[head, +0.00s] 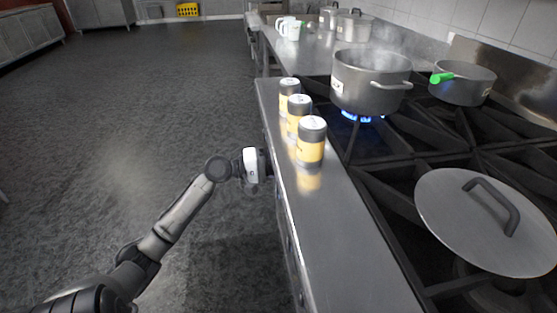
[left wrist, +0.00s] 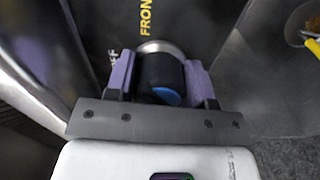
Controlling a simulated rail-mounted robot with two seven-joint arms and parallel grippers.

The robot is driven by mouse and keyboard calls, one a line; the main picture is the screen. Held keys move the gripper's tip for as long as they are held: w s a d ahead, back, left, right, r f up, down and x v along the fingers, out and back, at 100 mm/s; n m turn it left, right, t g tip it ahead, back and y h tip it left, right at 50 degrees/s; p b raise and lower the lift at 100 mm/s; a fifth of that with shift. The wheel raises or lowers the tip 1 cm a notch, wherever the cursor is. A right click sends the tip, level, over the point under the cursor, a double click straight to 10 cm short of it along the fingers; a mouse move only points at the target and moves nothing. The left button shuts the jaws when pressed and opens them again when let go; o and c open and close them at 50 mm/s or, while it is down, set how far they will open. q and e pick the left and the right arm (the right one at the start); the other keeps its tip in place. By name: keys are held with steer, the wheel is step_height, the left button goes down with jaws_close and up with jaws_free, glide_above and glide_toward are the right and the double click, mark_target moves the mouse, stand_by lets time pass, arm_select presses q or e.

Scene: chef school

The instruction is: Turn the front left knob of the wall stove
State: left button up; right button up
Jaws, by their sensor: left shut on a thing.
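In the left wrist view a black stove knob (left wrist: 160,72) with a blue mark and a silver ring sits between the two purple-padded fingers of my left gripper (left wrist: 158,80). The fingers are shut on it. Yellow lettering reading "FRON" runs on the dark panel beside the knob, with part of another word to the left. In the head view my left gripper (head: 268,164) is at the front face of the stove (head: 345,255), below its steel front ledge. The knob is hidden there. My right gripper is in neither view.
Several yellow-labelled shakers (head: 311,142) stand on the ledge just above my left gripper. A steaming pot (head: 368,82) sits over a lit blue flame. The floor to the left is clear.

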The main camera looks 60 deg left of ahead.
arm_select(q)
steer(key=m, duration=0.2)
steer(key=m+b, duration=0.1)
steer(key=shift+f+m, duration=0.2)
steer(key=shift+m, duration=0.2)
steer(key=m+b, duration=0.1)
steer(key=m, duration=0.1)
steer(key=shift+a+f+m, duration=0.1)
steer(key=shift+m, duration=0.3)
steer(key=m+b, duration=0.3)
steer(key=m, duration=0.1)
steer(key=shift+f+m, duration=0.1)
steer(key=shift+m, duration=0.2)
steer(key=m+b, duration=0.1)
steer(key=m, duration=0.1)
steer(key=shift+a+m, duration=0.1)
steer(key=shift+m, duration=0.2)
steer(key=m, duration=0.3)
steer(key=shift+w+a+m+b, duration=0.1)
steer(key=shift+m+b, duration=0.2)
steer(key=shift+b, duration=0.05)
steer(key=m, duration=0.3)
steer(key=shift+a+m, duration=0.1)
steer(key=shift+m, duration=0.2)
steer(key=shift+a+r+m, duration=0.1)
steer(key=shift+r+m, duration=0.05)
steer(key=shift+m, duration=1.15)
steer(key=shift+r+m, duration=0.1)
steer(key=shift+m, duration=1.2)
steer(key=o, duration=0.9)
